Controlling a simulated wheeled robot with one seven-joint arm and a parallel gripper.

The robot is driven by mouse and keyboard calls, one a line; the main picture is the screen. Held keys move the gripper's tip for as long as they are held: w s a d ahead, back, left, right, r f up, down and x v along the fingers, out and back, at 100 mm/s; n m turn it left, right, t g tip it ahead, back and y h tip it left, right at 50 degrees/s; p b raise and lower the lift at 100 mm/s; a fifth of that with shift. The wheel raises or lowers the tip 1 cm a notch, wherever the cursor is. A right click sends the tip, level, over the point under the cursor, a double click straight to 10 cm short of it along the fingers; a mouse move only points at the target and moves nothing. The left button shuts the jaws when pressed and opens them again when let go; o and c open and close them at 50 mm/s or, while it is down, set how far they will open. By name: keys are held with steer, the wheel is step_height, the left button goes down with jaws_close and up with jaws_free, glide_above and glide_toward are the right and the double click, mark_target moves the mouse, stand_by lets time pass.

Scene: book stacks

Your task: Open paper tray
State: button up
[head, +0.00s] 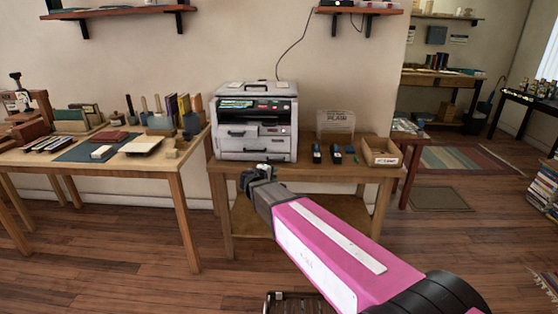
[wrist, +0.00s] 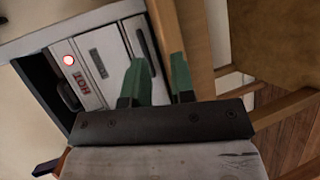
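The grey-and-white printer (head: 238,97) stands on a wooden table. Its lower paper tray (head: 243,154) has a dark handle and looks closed. In the wrist view the printer is turned sideways, and the tray handle (wrist: 146,48) shows just beyond one fingertip. My gripper (head: 257,177) is low in front of the printer, near the table's front edge. Its two green fingers (wrist: 158,62) are apart with nothing between them. They appear short of the handle; I cannot tell whether a finger touches the printer front.
A second table (head: 150,177) with books and tools stands on the left. The wooden floor in front is mostly clear.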

steer(key=n+t, duration=0.2)
glide_toward(275, 160)
steer(key=shift+y, duration=0.3)
steer(key=x, duration=0.9)
steer(key=shift+d, duration=0.2)
steer(key=shift+s, duration=0.1)
jaws_close()
